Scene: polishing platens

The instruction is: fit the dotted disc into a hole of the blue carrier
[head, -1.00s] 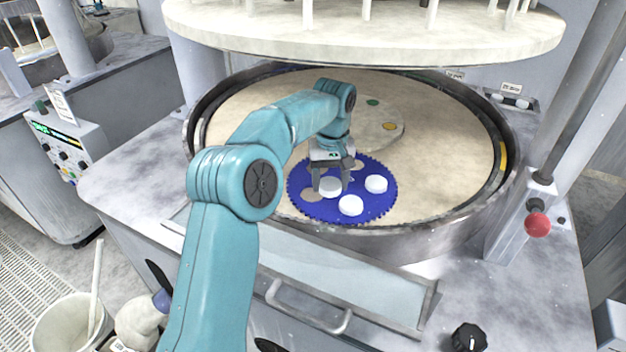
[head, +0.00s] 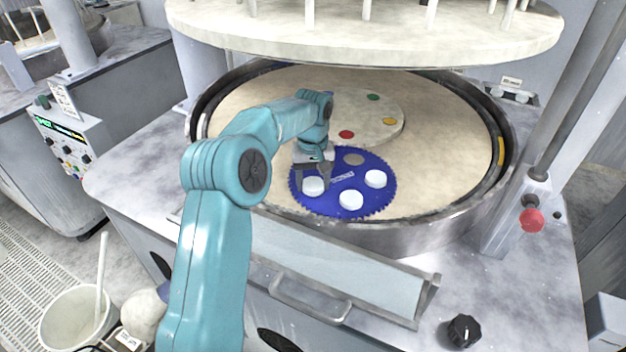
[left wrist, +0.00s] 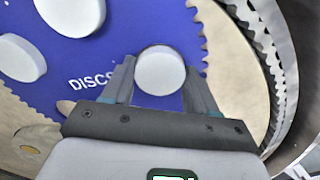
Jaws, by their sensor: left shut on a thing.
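The blue toothed carrier (head: 330,207) lies flat on the pale platen. My left gripper (head: 312,179) points down over the carrier's left side, shut on a round white disc (head: 313,187). In the left wrist view the disc (left wrist: 160,72) sits between the two fingers, near the carrier's toothed edge (left wrist: 185,25). No dots can be made out on it. It covers the left hole; I cannot tell whether it is in the hole or just above. Two other white discs (head: 351,199) (head: 375,179) lie in the carrier. A bare hole (head: 354,159) shows at the back. My right gripper is out of view.
A pale round plate with coloured spots (head: 373,118) stands behind the carrier. The platen's metal rim (head: 420,224) curves around in front. A large upper plate (head: 370,42) hangs above. The platen is clear to the right (head: 450,150).

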